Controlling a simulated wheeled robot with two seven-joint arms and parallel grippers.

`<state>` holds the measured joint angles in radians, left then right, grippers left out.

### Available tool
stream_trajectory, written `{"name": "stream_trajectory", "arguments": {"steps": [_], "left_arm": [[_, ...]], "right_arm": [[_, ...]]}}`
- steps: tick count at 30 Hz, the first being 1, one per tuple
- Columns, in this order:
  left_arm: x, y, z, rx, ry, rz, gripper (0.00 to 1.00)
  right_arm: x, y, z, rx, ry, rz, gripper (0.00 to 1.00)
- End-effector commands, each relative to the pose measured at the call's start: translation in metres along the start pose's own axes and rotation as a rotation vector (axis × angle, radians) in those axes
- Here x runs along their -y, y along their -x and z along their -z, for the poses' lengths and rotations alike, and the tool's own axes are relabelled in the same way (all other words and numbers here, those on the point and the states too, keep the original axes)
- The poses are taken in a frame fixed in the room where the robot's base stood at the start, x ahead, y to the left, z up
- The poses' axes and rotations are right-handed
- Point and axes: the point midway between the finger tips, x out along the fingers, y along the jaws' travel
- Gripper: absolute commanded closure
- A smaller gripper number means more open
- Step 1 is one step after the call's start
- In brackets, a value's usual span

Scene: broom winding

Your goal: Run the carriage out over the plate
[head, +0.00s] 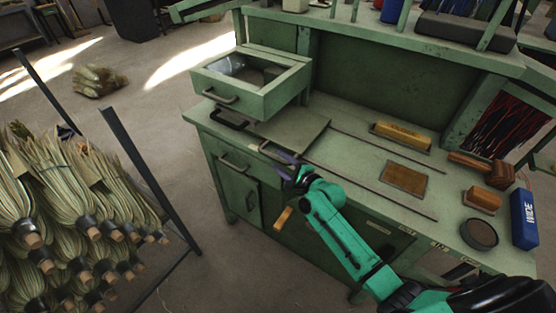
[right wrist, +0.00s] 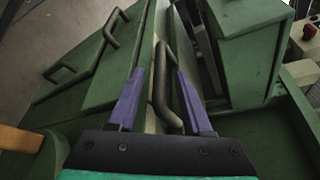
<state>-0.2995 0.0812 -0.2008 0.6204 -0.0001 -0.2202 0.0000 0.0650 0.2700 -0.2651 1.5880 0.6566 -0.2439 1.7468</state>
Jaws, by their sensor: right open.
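The carriage (head: 290,124) looks like a flat green slab on the bench top, at the left end of two thin dark rails (head: 372,181). A dark bar handle (head: 272,152) sits by its front edge. The plate (head: 404,178) is a brown rectangle lying between the rails, to the right of the carriage. My right gripper (head: 287,168) is at the bench's front edge beside the handle. In the right wrist view its purple fingers are open, on either side of a dark handle (right wrist: 162,95); I cannot tell whether they touch it. My left gripper is not in view.
A yellow block (head: 402,137), wooden blocks (head: 483,200), a round dark dish (head: 480,233) and a blue box (head: 523,218) lie at the right. A broom rack (head: 150,180) stands at left.

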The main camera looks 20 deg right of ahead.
Motion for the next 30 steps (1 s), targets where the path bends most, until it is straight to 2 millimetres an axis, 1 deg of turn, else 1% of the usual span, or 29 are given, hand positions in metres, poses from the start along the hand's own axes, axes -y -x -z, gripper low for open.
{"name": "stream_trajectory", "arguments": {"steps": [1,4,11,14,15,30], "left_arm": [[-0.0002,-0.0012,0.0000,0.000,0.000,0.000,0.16],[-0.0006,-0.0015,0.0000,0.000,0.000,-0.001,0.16],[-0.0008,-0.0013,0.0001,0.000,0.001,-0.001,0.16],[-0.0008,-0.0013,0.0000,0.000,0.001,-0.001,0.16],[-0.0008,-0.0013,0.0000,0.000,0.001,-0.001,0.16],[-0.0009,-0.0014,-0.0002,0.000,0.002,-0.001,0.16]], "right_arm": [[-0.0004,-0.0076,-0.0001,0.001,0.000,0.000,0.50],[-0.0003,-0.0153,0.0002,0.000,0.001,-0.001,0.50],[-0.0005,-0.0166,0.0001,0.000,0.001,-0.001,0.50],[-0.0005,-0.0164,0.0001,0.000,0.001,-0.001,0.85],[-0.0005,-0.0164,0.0001,0.000,0.001,-0.001,1.00],[-0.0007,-0.0161,0.0004,-0.001,0.001,-0.001,1.00]]}}
